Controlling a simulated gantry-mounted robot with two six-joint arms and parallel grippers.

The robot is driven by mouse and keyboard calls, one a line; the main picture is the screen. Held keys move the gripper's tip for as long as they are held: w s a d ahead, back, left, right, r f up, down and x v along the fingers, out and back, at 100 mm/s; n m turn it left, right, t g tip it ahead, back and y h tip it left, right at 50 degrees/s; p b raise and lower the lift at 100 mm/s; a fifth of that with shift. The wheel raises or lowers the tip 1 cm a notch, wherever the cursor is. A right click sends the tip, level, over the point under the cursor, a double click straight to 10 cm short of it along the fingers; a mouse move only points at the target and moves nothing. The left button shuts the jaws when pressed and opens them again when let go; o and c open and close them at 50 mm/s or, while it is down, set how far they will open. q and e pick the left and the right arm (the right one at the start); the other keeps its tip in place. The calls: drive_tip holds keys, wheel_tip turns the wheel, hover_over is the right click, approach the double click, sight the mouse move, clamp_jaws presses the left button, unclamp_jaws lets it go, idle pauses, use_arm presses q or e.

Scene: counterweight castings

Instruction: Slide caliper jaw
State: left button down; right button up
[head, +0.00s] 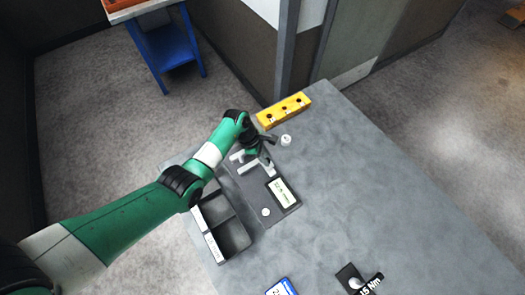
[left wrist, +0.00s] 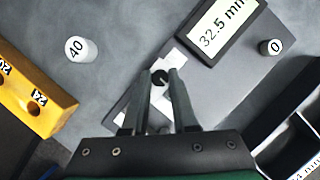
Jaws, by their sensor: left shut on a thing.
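The caliper is a dark flat plate (head: 268,207) with a small display (head: 282,194); in the left wrist view the display (left wrist: 222,30) reads 32.5 mm. Its pale jaw pieces (head: 250,170) lie on the plate, partly covered by my gripper. My left gripper (head: 263,160) is low over the jaw end. In the left wrist view its two fingers (left wrist: 160,82) are shut on a small black knob (left wrist: 160,76) above pale jaw metal. The fingers hide much of the jaw, so the gap between the jaws is unclear. My right gripper is not in view.
A white cylinder marked 40 (left wrist: 78,50) stands near a yellow block (head: 285,108) with holes. A cylinder marked 0 (left wrist: 271,47) is by the display. A dark compartment tray (head: 247,240) is beside the plate. The table (head: 370,180) is clear to the right.

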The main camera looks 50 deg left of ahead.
sight(257, 164)
use_arm(q)
drive_tip(key=shift+s+d+r, duration=0.15)
drive_tip(key=shift+d+r, duration=0.1)
drive_tip(key=shift+d, duration=0.55)
drive_tip(key=shift+d+f, duration=0.1)
drive_tip(key=shift+f, duration=0.05)
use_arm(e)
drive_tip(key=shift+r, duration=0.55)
use_arm(q)
drive_tip(key=c, duration=0.7)
unclamp_jaws()
drive_tip(key=p+v, duration=0.2)
drive_tip(key=v, duration=0.3)
drive_tip(key=p+v, duration=0.1)
drive_tip(key=v, duration=0.5)
drive_tip(key=shift+a+r+p, duration=0.2)
drive_tip(key=shift+a+p, duration=0.1)
drive_tip(key=shift+p, duration=0.05)
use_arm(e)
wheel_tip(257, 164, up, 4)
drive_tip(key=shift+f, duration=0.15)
